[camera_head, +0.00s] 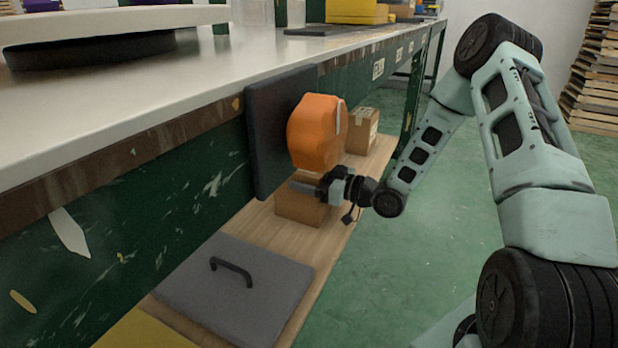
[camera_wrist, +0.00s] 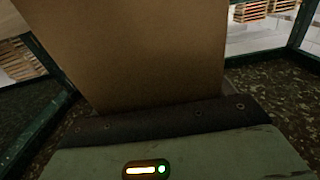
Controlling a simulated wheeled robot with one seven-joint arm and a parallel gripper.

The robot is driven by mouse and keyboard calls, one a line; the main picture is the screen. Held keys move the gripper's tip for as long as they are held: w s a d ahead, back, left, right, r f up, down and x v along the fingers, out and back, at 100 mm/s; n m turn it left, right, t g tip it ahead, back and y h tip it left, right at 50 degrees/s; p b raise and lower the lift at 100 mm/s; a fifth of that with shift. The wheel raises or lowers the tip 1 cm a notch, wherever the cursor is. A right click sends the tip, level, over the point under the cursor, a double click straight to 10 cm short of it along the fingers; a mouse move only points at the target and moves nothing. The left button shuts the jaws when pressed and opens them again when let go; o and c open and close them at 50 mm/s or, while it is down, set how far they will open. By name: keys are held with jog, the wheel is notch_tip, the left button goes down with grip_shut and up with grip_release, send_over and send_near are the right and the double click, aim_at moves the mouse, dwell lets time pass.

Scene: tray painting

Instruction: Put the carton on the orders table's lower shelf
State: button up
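A brown carton (camera_head: 300,208) is at the wooden lower shelf (camera_head: 262,228), below the orange device; I cannot tell whether it rests on the board or hangs just above it. My gripper (camera_head: 308,188) is at the carton's upper right side, with a grey finger across it. In the wrist view the carton (camera_wrist: 140,50) fills the middle, right up against my gripper's front. The fingertips are not clear in either view, so I cannot tell whether they are shut on it.
A second taped carton (camera_head: 361,131) stands farther back on the shelf. A grey lid with a black handle (camera_head: 235,290) lies nearer. An orange device (camera_head: 315,132) on a dark panel (camera_head: 268,135) hangs at the table's edge above my gripper. Green floor to the right is clear.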

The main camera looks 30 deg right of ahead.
jog(key=o, duration=0.3)
jog(key=shift+r, duration=0.15)
jog(key=shift+s+d+r+p, duration=0.1)
jog(key=shift+s+d+p, duration=0.05)
jog(key=shift+p, duration=0.15)
jog(key=p+v, duration=0.5)
jog(key=v, duration=0.6)
jog(key=shift+s+d, duration=0.1)
jog(key=shift+s, duration=0.15)
